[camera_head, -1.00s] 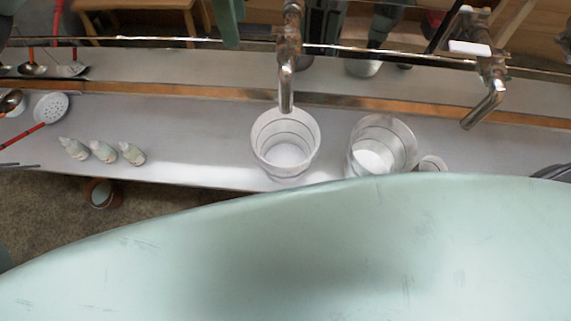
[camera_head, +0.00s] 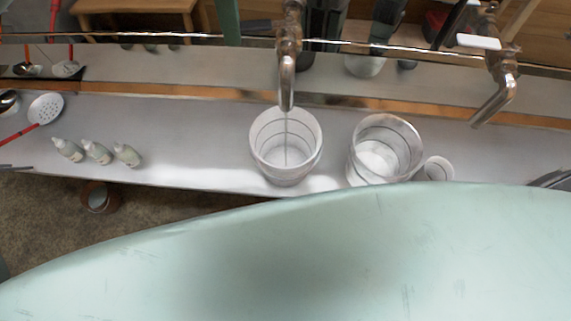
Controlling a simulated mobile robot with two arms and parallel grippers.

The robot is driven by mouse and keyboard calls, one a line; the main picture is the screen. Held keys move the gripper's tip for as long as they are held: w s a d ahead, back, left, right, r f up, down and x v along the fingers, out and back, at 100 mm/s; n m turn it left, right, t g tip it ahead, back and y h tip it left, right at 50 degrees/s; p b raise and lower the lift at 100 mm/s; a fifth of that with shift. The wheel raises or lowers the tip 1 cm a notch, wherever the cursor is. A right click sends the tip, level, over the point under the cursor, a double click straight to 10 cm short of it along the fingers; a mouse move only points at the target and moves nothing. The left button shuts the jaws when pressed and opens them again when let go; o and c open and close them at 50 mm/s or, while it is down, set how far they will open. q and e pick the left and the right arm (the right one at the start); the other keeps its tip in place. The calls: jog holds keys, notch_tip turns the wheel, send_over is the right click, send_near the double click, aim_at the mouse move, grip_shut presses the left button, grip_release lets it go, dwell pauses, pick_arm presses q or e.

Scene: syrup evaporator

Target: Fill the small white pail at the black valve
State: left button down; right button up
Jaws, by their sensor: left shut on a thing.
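The white pail (camera_head: 265,155) with dark bands stands upright on the metal counter, under the spout of the middle valve (camera_head: 288,70). A thin stream runs from the spout into the pail. The level inside is hard to judge. My left gripper (camera_head: 258,26) shows only as a small dark shape at the left side of this valve, near the top edge. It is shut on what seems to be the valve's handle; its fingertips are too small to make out. My right gripper is not in view.
A shiny pail (camera_head: 402,130) and a small white cup (camera_head: 438,168) stand right of the white pail. A second valve (camera_head: 490,60) with a white handle is at the right. The counter between bottles and pail is clear.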

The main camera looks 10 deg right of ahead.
pick_arm(q)
jog(key=shift+s, duration=0.2)
jog(key=shift+s+f+n+b, duration=0.15)
jog(key=shift+s+n+b, duration=0.15)
jog(key=shift+n+b, duration=0.3)
jog(key=shift+s+n+b, duration=0.55)
jog(key=shift+s+n, duration=0.25)
jog(key=shift+n, duration=0.3)
